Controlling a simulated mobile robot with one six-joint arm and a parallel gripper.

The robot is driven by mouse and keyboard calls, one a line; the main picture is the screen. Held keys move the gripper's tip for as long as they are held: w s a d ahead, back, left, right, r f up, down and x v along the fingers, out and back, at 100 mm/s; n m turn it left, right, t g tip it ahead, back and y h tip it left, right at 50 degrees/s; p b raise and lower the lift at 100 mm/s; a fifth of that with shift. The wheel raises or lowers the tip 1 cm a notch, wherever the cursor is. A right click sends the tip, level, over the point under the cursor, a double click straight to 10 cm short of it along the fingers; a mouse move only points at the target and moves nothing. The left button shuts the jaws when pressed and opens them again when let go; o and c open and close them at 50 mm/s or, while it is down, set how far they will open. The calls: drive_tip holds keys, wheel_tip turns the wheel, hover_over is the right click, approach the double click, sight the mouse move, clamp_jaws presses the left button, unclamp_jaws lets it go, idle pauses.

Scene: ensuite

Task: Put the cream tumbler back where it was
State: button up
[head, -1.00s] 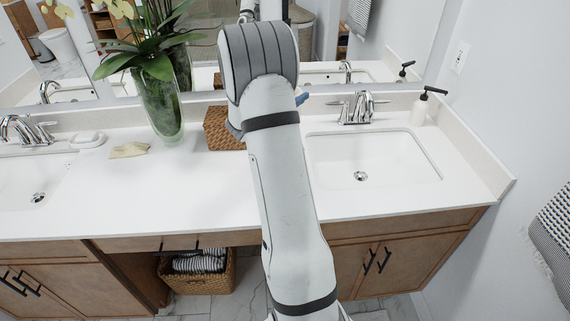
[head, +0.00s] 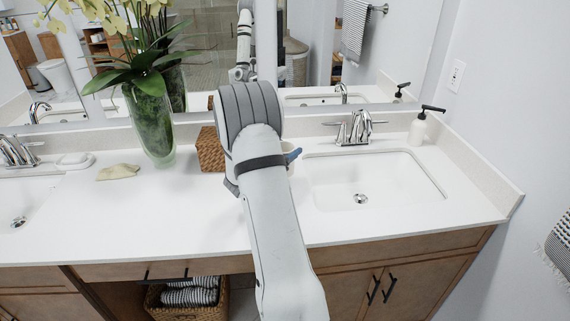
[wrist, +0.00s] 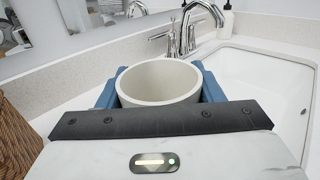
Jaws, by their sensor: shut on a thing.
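The cream tumbler (wrist: 160,82) is upright between the blue fingers of my gripper (wrist: 160,90) in the wrist view. The fingers press on its left and right sides, and its open, empty-looking mouth faces up. In the head view my arm hides most of the tumbler; a sliver of it (head: 290,160) and a blue fingertip show just right of my wrist, at the left side of the right sink. I cannot tell whether the tumbler's base touches the counter.
The woven basket (head: 210,150) stands left of my wrist. The right sink (head: 375,180), its faucet (head: 354,130) and a soap bottle (head: 418,130) are to the right.

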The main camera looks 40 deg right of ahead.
drive_tip(key=shift+f, duration=2.15)
drive_tip(key=shift+f, duration=0.1)
drive_tip(key=shift+f, duration=0.15)
drive_tip(key=o, duration=1.8)
drive_tip(key=shift+c, duration=0.2)
